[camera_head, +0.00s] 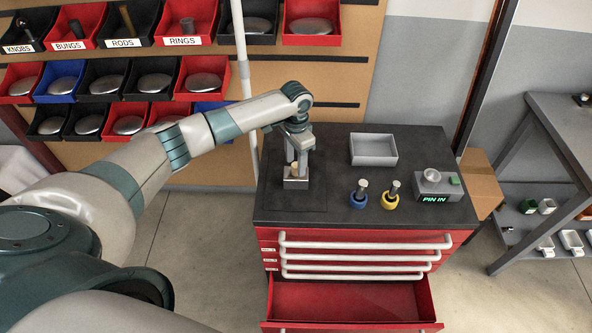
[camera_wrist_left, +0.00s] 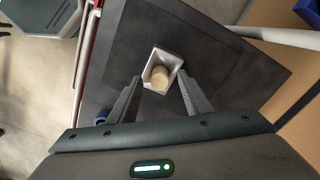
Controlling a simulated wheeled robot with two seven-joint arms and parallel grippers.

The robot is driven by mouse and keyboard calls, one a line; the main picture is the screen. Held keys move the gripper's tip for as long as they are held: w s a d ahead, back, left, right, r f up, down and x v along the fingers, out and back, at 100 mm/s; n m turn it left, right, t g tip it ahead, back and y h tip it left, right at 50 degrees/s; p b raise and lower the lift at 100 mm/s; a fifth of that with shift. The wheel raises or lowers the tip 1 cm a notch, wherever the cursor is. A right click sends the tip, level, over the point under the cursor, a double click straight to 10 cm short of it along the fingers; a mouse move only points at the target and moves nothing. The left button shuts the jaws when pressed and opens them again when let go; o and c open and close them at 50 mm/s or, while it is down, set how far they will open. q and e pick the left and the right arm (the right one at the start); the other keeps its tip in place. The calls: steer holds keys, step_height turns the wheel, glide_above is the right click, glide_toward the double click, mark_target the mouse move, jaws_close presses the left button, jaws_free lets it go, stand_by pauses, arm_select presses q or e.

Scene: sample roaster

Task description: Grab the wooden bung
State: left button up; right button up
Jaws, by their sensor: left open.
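The wooden bung (camera_head: 295,172) is a small pale-tan cylinder sitting in a square grey holder (camera_head: 296,184) on the left part of the dark cabinet top. In the left wrist view the bung (camera_wrist_left: 160,77) stands inside the holder's open box (camera_wrist_left: 176,62), its round top showing. My left gripper (camera_head: 297,162) points down directly over the holder. Its two fingers are open, one on each side of the bung in the wrist view (camera_wrist_left: 160,86), with gaps visible; I cannot tell the exact height. My right gripper is out of view.
A grey tray (camera_head: 374,150), blue-ringed (camera_head: 359,194) and yellow-ringed (camera_head: 391,195) pieces, and a box reading "PIN IN" (camera_head: 437,186) stand right of the holder. The red cabinet's lower drawer (camera_head: 350,302) is open. Labelled bins (camera_head: 69,46) hang behind. The cabinet top's front middle is clear.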

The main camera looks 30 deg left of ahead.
arm_select(q)
steer(key=shift+f, duration=1.15)
steer(key=c, duration=1.1)
